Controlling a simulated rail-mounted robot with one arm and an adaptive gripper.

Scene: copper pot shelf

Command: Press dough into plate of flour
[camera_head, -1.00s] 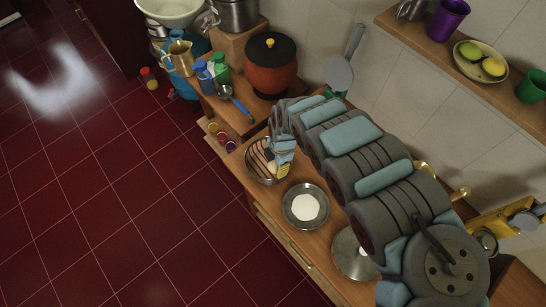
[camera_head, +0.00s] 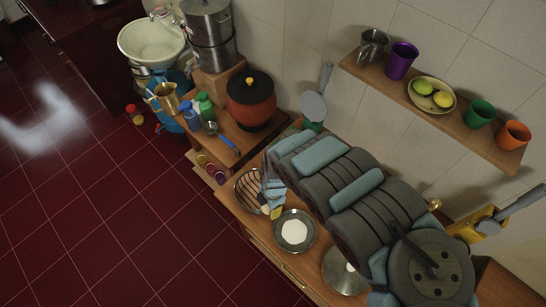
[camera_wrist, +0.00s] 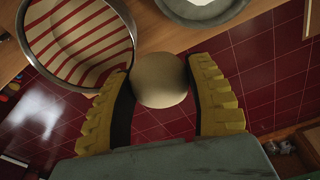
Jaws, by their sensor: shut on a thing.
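A pale round dough ball (camera_wrist: 160,80) is held between the yellow ribbed fingers of my gripper (camera_wrist: 163,92) in the wrist view. My gripper (camera_head: 270,208) is shut on it, just right of the striped bowl. In the head view the dough is too small to make out clearly. The plate of flour (camera_head: 278,236), a metal plate with a white flour patch, lies on the counter to the right of the gripper. Its rim also shows at the top of the wrist view (camera_wrist: 203,17). The dough is apart from the plate.
A metal bowl with a red-striped cloth (camera_head: 241,198) stands left of the plate; it also shows in the wrist view (camera_wrist: 84,38). A round metal lid-like disc (camera_head: 345,272) lies to the right. An orange pot (camera_head: 251,99) and bottles (camera_head: 190,114) stand further back.

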